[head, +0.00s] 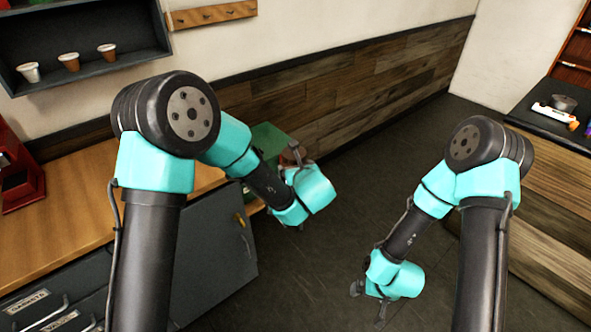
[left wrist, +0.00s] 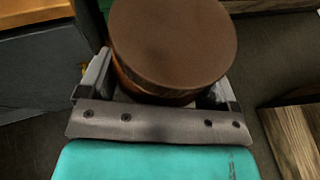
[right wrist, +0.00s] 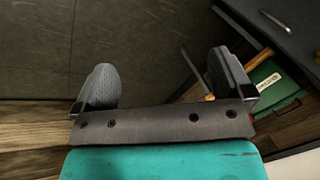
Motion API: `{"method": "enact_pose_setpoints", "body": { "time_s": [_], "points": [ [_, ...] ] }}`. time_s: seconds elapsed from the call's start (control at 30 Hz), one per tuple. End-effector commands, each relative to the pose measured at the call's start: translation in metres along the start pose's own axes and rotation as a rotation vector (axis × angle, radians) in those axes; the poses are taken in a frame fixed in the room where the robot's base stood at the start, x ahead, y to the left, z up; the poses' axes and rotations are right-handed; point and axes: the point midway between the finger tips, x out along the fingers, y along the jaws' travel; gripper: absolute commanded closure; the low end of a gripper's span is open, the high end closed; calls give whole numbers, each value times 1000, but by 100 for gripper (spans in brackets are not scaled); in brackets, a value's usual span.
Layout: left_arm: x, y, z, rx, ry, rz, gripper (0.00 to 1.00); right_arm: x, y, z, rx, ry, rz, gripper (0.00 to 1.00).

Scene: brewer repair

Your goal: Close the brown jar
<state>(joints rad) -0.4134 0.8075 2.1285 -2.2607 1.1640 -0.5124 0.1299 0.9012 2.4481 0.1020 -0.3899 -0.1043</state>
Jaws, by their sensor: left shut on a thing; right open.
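My left gripper (left wrist: 160,88) is shut on a round brown thing (left wrist: 172,40) with a flat top and a darker, coppery side, seen close up in the left wrist view. It looks like the brown jar or its lid; I cannot tell which, as what lies below is hidden. My right gripper (right wrist: 165,85) is open and empty in the right wrist view. In the head view the right gripper (head: 367,302) is low over the dark floor.
A green object (head: 268,137) is by the drawer behind my left arm. A wooden counter (head: 75,205) with dark cabinets is at left, near a red machine (head: 18,175). A wall shelf (head: 90,68) holds three cups. The middle floor is free.

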Motion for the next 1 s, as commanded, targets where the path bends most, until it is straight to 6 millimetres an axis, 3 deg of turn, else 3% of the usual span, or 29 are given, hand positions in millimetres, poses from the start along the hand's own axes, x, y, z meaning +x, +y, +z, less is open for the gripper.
{"method": "enact_pose_setpoints", "body": {
  "time_s": [0.27,0.5,0.8,1.0],
  "points": [
    [0,0,1,-1,-3,0,82,-13,-7,-96,-58,279,140,2],
    [0,0,1,-1,-3,0,82,-43,-19,-171,-83,484,309,2],
    [0,0,1,-1,-3,0,82,-95,-45,-243,-60,634,535,2],
    [0,0,1,-1,-3,0,82,-132,-71,-274,-15,657,667,2]
  ]
}}
